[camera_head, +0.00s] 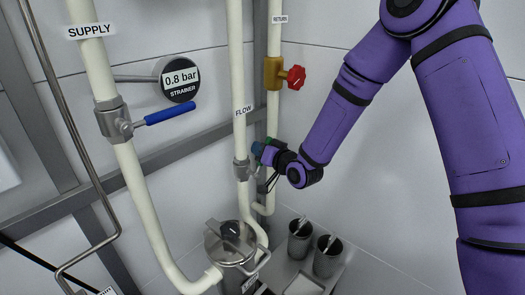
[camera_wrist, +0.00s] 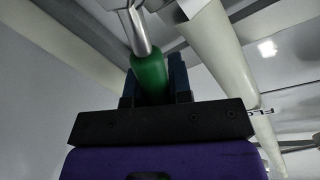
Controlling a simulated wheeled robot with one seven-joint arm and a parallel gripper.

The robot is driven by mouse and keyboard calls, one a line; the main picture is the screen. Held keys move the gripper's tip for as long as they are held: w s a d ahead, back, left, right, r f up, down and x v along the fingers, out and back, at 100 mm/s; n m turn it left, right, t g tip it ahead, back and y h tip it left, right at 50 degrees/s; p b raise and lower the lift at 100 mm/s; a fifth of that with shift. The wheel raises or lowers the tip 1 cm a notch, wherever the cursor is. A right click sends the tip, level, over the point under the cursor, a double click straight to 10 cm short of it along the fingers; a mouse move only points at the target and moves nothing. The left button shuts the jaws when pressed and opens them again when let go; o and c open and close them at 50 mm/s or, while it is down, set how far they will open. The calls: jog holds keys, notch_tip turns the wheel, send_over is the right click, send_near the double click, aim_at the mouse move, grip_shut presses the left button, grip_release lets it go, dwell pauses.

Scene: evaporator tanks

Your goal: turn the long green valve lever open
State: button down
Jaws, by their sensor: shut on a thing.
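The green valve lever (camera_wrist: 150,75) shows in the wrist view between the two fingers of my gripper (camera_wrist: 155,82). My gripper is shut on its green sleeve. A bare metal stem (camera_wrist: 137,32) runs from the sleeve up to the valve at the top edge. In the head view my gripper (camera_head: 262,153) is beside the FLOW pipe (camera_head: 239,100), at the metal valve body (camera_head: 241,169). The lever is mostly hidden by my gripper there.
The SUPPLY pipe (camera_head: 133,185) with a blue lever (camera_head: 170,113) stands at left. A red knob (camera_head: 295,77) sits on the RETURN pipe above my gripper. Below are a lidded metal pot (camera_head: 230,243) and two metal cups, one (camera_head: 300,240) nearer the pipe. The right wall area is bare.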

jog(key=shift+s, duration=0.1)
dwell(0.4)
jog(key=c, duration=1)
grip_release()
jog(key=shift+r, duration=0.1)
jog(key=shift+c, duration=0.2)
jog(key=shift+a, duration=0.1)
